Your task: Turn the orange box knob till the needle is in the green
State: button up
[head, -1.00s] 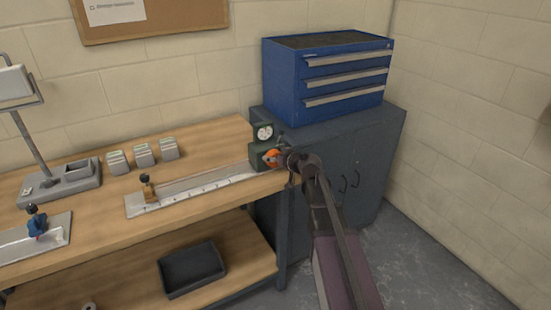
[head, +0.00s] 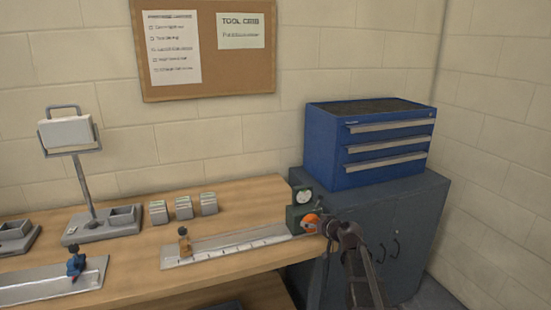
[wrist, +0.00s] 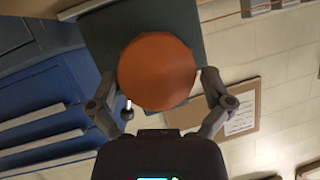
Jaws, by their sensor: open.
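The orange knob (head: 311,223) sits on the front of a small dark green box (head: 296,211) at the right end of the bench. A round white dial (head: 303,197) stands on top of the box; its needle and green zone are too small to read. In the wrist view the knob (wrist: 158,71) fills the middle, and the green box (wrist: 100,38) is behind it. My gripper (wrist: 160,86) is open, with one finger on each side of the knob. The left finger looks slightly apart from it; whether the right finger touches cannot be told. The dial face is not visible in the wrist view.
A blue drawer chest (head: 330,150) stands on a grey cabinet (head: 425,225) behind and to the right.

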jog(key=shift+s+d+r+g+p, duration=0.15)
jog(key=shift+s+g+p, duration=0.1)
jog(key=shift+s, duration=0.15)
jog(key=shift+s+d+g+p, duration=0.15)
jog(key=shift+s+p, duration=0.1)
jog(key=shift+s, duration=0.15)
jog(key=shift+s+a+f+g, duration=0.25)
jog(key=shift+s, duration=0.3)
jog(key=shift+s+a+f+g, duration=0.25)
jog(key=shift+s, duration=0.3)
jog(key=s+f+m+g+h+p, duration=0.1)
jog(key=s+g, duration=0.4)
jog(key=s, duration=0.7)
jog(key=s+d+f+m+g+h+p, duration=0.1)
jog(key=s+f+g+h+p, duration=0.2)
jog(key=s, duration=0.9)
jog(key=g+h+p, duration=0.1)
jog(key=g+h, duration=0.1)
jog(key=shift+s+d+m+h, duration=0.15)
jog(key=shift+s+m+h, duration=0.15)
jog(key=shift+m, duration=0.1)
